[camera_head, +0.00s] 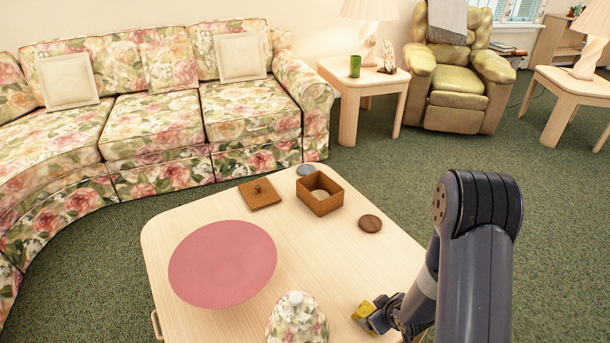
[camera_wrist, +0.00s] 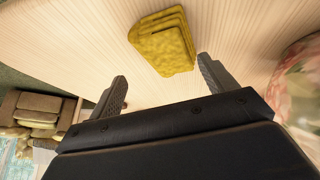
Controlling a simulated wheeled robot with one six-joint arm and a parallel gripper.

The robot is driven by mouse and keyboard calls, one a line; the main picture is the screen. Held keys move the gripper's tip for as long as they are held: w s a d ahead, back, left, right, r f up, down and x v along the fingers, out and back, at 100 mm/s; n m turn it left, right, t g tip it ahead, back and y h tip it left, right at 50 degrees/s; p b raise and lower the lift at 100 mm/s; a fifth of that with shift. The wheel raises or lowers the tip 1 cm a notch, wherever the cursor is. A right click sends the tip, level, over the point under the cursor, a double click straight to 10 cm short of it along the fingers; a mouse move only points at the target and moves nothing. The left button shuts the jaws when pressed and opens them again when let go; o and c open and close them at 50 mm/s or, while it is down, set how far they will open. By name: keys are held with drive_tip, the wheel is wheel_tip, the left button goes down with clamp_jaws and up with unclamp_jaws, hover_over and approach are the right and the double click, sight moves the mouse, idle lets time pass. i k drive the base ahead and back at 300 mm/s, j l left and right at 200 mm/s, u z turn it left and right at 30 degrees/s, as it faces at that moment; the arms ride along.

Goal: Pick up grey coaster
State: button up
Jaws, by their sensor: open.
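A small round grey coaster (camera_head: 307,170) lies on the light wooden table (camera_head: 330,258), just behind an open brown box (camera_head: 320,192) near the table's far edge. Part of the coaster is hidden by the box. My gripper (camera_head: 386,314) is low over the table's front right, well apart from the coaster. In the wrist view my gripper (camera_wrist: 162,76) is open, with its two fingers spread and nothing held. A yellow sponge-like block (camera_wrist: 163,42) lies just beyond the fingertips. The coaster does not show in the wrist view.
A brown lid (camera_head: 260,194) lies left of the box and a brown round coaster (camera_head: 370,223) right of it. A floral jar (camera_head: 297,320) stands at the front. The table's right middle is clear.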

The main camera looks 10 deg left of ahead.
sight(304, 170)
drive_tip(key=l+z, duration=0.2)
drive_tip(key=l, duration=0.2)
drive_tip(key=i+l+z, duration=0.45)
drive_tip(key=l, duration=0.45)
drive_tip(key=i+l+z, duration=0.4)
drive_tip(key=i+l, duration=0.25)
drive_tip(key=i, duration=0.15)
drive_tip(key=i+u, duration=0.35)
drive_tip(key=i+l+u, duration=0.2)
drive_tip(key=i+u, duration=0.15)
drive_tip(key=i, duration=0.25)
drive_tip(key=i+l+u, duration=0.35)
drive_tip(key=i+j+u, duration=0.25)
drive_tip(key=i+u, duration=0.2)
drive_tip(key=i+j+u, duration=0.1)
drive_tip(key=i+u, duration=0.75)
drive_tip(key=i+l+u, duration=0.25)
drive_tip(key=u, duration=0.2)
drive_tip(key=i+j+u, duration=0.35)
drive_tip(key=i, duration=0.3)
drive_tip(key=i+u, duration=0.3)
drive_tip(key=i, duration=0.4)
